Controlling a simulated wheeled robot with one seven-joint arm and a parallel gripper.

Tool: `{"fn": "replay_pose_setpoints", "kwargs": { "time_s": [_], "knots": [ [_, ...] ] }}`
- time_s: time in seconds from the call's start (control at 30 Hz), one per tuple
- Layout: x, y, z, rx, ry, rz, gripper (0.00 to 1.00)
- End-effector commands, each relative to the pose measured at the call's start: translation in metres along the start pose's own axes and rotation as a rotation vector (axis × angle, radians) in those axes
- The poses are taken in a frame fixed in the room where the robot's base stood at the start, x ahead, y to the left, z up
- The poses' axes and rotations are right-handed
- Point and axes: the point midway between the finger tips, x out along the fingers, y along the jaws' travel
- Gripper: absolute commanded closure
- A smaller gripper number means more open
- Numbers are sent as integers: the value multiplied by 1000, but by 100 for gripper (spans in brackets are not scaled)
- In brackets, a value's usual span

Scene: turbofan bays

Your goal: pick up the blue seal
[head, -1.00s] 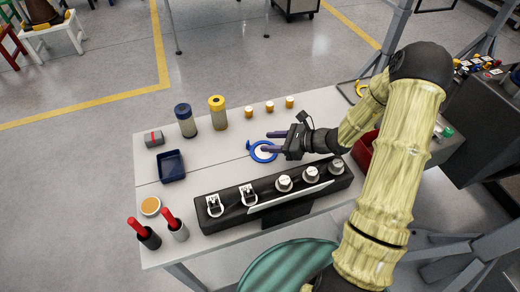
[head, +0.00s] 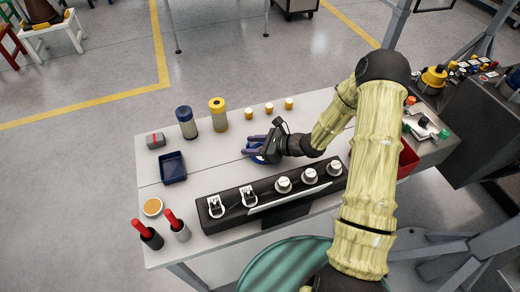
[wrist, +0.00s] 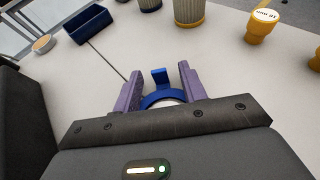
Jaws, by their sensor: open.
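The blue seal (wrist: 161,97) is a ring with a raised tab, lying on the white workbench. In the wrist view its tab stands between the two purple fingers of my gripper (wrist: 160,88), with a gap on both sides. The near part of the ring is hidden behind the gripper body. In the head view my gripper (head: 256,148) is low over the bench, and the seal (head: 257,159) shows only in part beneath the fingers. The jaws are open. I cannot tell whether a finger touches the ring.
A black rack (head: 228,212) with clips and white-topped knobs stands in front. Behind are several small orange-and-white pots (head: 269,107) and two canisters (head: 217,113). A dark blue tray (head: 172,168) is at left, a red bin (head: 408,160) at right. Bench between tray and gripper is clear.

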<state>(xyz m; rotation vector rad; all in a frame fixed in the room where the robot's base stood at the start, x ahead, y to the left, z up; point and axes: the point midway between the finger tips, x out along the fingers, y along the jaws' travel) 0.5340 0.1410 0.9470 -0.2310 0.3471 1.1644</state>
Motion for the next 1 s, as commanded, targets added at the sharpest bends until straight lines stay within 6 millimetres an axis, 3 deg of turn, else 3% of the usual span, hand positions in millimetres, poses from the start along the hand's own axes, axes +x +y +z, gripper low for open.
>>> {"fn": "replay_pose_setpoints", "kwargs": {
  "time_s": [0.43, 0.47, 0.67, 1.0],
  "knots": [
    [0, 0, 0, -1, 0, 0, 58],
    [0, 0, 0, -1, 0, 0, 60],
    [0, 0, 0, -1, 0, 0, 99],
    [-1, 0, 1, -2, -1, 0, 100]
  ]
}}
